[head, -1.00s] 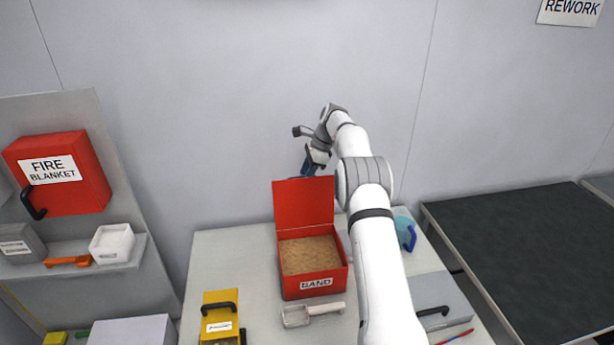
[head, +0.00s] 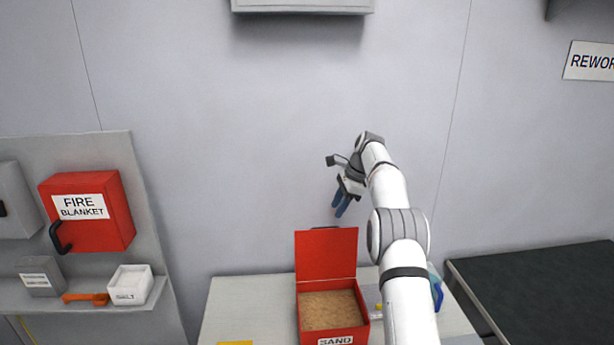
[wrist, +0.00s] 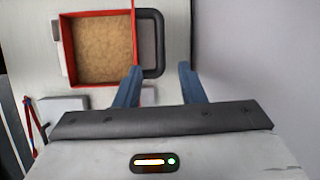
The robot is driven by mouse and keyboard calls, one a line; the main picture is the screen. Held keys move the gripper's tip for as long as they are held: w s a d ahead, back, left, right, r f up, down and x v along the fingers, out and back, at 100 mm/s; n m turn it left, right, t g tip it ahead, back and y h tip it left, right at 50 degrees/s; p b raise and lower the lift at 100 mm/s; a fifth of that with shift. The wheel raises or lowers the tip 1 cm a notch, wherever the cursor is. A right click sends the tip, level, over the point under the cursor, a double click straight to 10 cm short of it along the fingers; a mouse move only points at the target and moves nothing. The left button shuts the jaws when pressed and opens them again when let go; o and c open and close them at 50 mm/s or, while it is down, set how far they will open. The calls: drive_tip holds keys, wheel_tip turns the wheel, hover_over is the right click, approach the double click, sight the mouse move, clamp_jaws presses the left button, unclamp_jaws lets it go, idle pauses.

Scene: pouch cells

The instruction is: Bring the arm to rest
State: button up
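My gripper (head: 342,204) is raised in the air above and behind the red sand box. Its two blue fingers stand apart with nothing between them in the wrist view (wrist: 158,84). My white arm reaches up from the lower right of the head view.
The open red sand box (head: 327,250), its lid upright, stands on the pale table (head: 240,303). A red fire blanket box (head: 90,212) hangs at the left above a shelf with a white tray (head: 131,284). A dark bench top (head: 540,290) lies at the right.

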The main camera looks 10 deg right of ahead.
drive_tip(key=s+a+r+n+h+b, duration=0.1)
drive_tip(key=s+r+n, duration=0.2)
drive_tip(key=s, duration=0.4)
drive_tip(key=s+a+r+n+t+h+b, duration=0.1)
drive_tip(key=s+r+n+b, duration=0.15)
drive_tip(key=s, duration=0.45)
drive_tip(key=s+a+r+n+h, duration=0.1)
drive_tip(key=s+r+n, duration=0.25)
drive_tip(key=s, duration=0.45)
drive_tip(key=s+f+n+b, duration=0.1)
drive_tip(key=s+f+n, duration=0.3)
drive_tip(key=s, duration=1)
drive_tip(key=s+f+n+t+h+b, duration=0.1)
drive_tip(key=s+f+n, duration=0.3)
drive_tip(key=s, duration=1)
wheel_tip(320, 180, down, 3)
drive_tip(key=shift+a+f+t+b, duration=0.15)
drive_tip(key=shift+a+t+b, duration=0.15)
drive_tip(key=shift+b, duration=0.5)
